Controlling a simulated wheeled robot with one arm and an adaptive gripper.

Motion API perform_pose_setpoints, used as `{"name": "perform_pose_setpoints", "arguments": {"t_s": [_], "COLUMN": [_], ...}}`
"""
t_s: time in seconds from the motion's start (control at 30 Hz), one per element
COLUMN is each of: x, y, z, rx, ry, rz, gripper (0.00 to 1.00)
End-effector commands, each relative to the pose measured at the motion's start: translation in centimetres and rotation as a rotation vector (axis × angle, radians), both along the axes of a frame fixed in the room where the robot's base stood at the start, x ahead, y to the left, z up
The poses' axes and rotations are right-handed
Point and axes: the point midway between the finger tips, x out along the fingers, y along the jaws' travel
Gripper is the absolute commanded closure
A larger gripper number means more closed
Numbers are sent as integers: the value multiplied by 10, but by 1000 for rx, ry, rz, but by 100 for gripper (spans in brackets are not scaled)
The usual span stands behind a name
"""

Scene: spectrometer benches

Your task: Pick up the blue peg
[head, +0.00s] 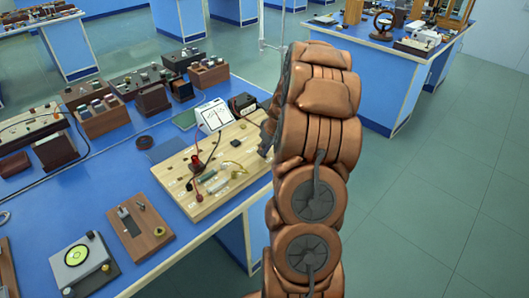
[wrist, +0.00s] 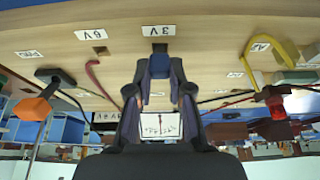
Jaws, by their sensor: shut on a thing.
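The blue peg (wrist: 159,66) is in the middle of the wrist view, between the two dark fingers of my gripper (wrist: 160,72), which is shut on it. The peg is in front of the wooden board (wrist: 215,65), by the "3 V" label (wrist: 158,30). A dark spot shows at its far end; I cannot tell whether the peg is still seated in the board. In the head view my arm covers the peg and most of the gripper, at the right end of the wooden board (head: 248,150).
In the wrist view an orange knob (wrist: 32,108) is at left and a red plug (wrist: 276,104) at right. Wooden boxes (head: 101,115) crowd the blue bench's left; open floor (head: 430,190) lies right.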

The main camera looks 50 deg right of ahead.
Motion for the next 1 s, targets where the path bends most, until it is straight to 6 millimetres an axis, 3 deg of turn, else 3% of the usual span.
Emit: {"name": "perform_pose_setpoints", "arguments": {"t_s": [0.23, 0.47, 1.0], "x": [0, -19, -92], "y": [-1, 10, 50], "z": [23, 24, 31], "rx": [-3, 0, 0], "ry": [-2, -1, -2], "rz": [1, -1, -1], "gripper": [100, 100, 100]}}
